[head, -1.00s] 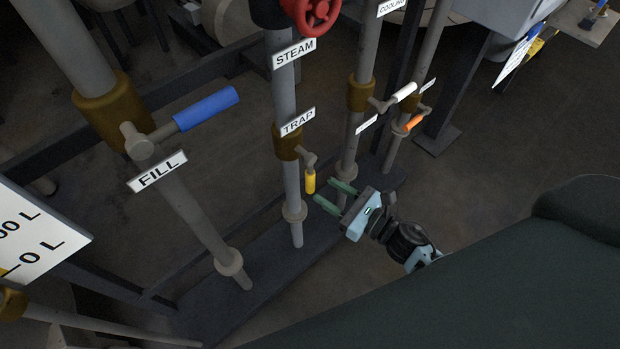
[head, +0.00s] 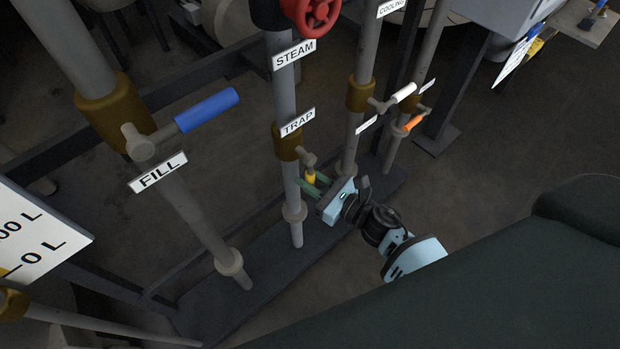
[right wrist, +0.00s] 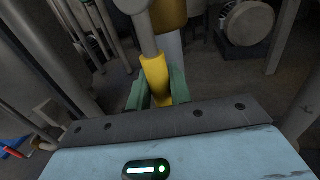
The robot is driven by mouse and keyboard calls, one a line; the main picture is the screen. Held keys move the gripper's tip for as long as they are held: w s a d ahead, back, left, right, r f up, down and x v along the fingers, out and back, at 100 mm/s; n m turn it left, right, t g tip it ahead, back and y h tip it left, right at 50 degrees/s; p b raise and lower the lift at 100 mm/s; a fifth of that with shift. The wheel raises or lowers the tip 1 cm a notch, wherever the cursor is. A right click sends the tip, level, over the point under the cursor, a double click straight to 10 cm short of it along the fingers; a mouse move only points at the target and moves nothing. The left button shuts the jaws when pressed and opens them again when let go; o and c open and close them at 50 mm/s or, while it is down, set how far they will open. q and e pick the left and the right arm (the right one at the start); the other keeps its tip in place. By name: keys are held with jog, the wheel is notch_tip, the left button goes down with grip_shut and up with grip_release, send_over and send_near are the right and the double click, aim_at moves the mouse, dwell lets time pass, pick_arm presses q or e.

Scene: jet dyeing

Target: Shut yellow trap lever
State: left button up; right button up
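The yellow trap lever (head: 310,178) hangs down from its brass valve (head: 287,142) on the pipe under the TRAP label (head: 298,122). My right gripper (head: 311,184) is at the lever, with its green fingers on either side of the yellow grip. In the right wrist view the yellow grip (right wrist: 155,78) stands between the two green fingers (right wrist: 157,90). The fingers look open around it; whether either touches it is hard to see. My left gripper is not in view.
The FILL valve's blue lever (head: 207,109) is to the left. A white lever (head: 403,93) and an orange lever (head: 414,122) are on pipes to the right. A red STEAM handwheel (head: 312,14) is above. Open floor (head: 480,180) lies to the right.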

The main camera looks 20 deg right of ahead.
grip_shut()
